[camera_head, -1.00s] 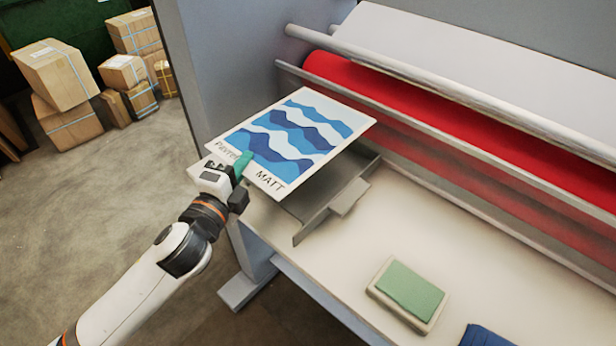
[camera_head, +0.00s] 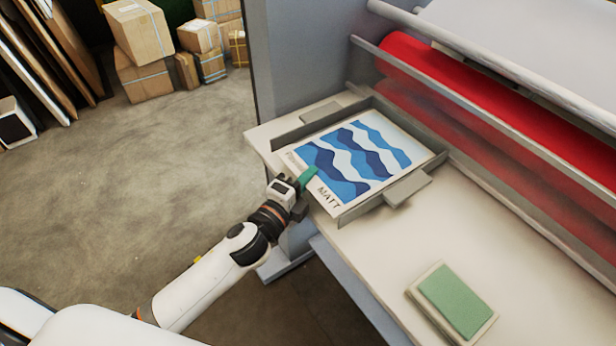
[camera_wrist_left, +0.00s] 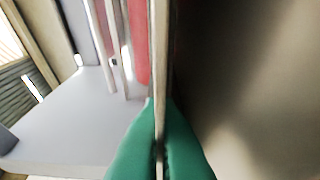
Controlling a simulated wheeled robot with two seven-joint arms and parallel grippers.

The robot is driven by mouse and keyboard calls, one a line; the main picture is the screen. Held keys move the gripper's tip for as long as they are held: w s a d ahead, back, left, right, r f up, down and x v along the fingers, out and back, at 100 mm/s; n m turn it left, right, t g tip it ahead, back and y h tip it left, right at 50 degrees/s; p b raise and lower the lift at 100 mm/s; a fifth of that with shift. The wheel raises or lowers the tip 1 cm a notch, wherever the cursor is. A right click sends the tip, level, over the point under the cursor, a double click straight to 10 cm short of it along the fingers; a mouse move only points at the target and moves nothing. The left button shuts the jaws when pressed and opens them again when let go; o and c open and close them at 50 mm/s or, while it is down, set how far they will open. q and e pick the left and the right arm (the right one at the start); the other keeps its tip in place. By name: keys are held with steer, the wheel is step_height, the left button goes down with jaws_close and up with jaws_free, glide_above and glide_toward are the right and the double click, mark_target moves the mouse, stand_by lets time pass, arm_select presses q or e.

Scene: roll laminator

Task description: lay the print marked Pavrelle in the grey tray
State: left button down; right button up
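The print (camera_head: 362,155), a white-bordered board with blue and white waves, is over the grey tray (camera_head: 400,187), inside or just above its walls; I cannot tell if it touches the bottom. "MATT" reads on its near edge; the other word is blurred and partly covered by my gripper. My left gripper (camera_head: 309,177) has its green fingertips pinching the print's near-left edge. The left wrist view shows the fingertips (camera_wrist_left: 160,145) closed on the thin board (camera_wrist_left: 160,70), seen edge-on. My right gripper is not in view.
The tray stands on a pale table (camera_head: 365,255) before a laminator with a red roller (camera_head: 430,70). A green pad in a cream frame (camera_head: 455,300) lies nearer the front. Cardboard boxes (camera_head: 145,45) stand on the floor behind. The table between tray and pad is clear.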

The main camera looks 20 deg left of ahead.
arm_select(q)
steer(key=shift+f, duration=0.2)
steer(key=c, duration=1.7)
jaws_free()
steer(key=shift+r, duration=0.2)
steer(key=shift+s+a+f, duration=0.1)
steer(key=shift+s+f, duration=0.05)
steer(key=shift+s, duration=0.15)
steer(key=b+v, duration=0.3)
steer(key=v, duration=0.8)
steer(key=shift+s, duration=0.2)
